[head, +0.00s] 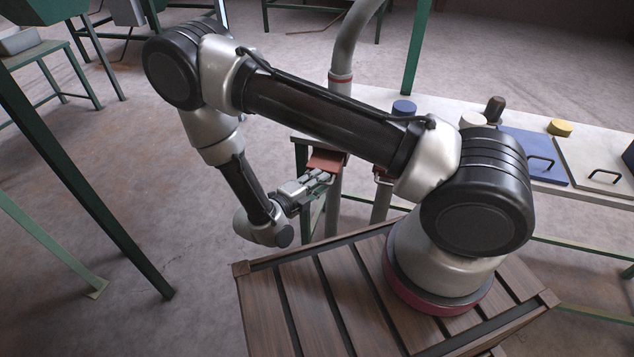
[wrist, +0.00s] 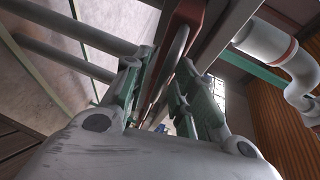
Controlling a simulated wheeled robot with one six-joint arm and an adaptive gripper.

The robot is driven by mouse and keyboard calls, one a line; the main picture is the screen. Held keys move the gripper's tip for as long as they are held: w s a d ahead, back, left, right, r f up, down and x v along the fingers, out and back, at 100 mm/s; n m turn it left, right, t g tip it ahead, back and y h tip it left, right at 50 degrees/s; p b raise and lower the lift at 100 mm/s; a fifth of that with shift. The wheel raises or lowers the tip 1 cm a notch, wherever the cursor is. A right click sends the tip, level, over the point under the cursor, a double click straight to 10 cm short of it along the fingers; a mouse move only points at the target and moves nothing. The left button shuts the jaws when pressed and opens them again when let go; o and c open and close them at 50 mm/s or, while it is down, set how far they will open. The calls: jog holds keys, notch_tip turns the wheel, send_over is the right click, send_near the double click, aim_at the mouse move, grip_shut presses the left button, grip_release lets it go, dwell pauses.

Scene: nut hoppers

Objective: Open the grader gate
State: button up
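A red-brown plate (head: 327,161), which looks like the grader gate, sits at the end of a green-framed stand just beyond my gripper (head: 322,180). In the wrist view the red-brown part (wrist: 182,22) runs away from the camera, with a grey bar like a handle (wrist: 174,52) along it. My gripper (wrist: 165,88) has its two fingers apart, one on each side of this bar. I see a gap between the finger pads, and the bar does not look clamped. Contact at the fingertips is hard to make out. The gate's far side is hidden.
A grey pipe (head: 345,65) stands behind the gate. Green posts (head: 75,170) stand at the left, with open floor between.

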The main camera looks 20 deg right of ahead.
grip_shut()
jog(key=shift+s+a, duration=0.5)
jog(key=shift+s, duration=0.25)
jog(key=shift+o, duration=1.3)
grip_release()
jog(key=shift+a, duration=0.1)
jog(key=v, duration=0.7)
jog(key=shift+s+a, duration=0.1)
jog(key=shift+a, duration=0.05)
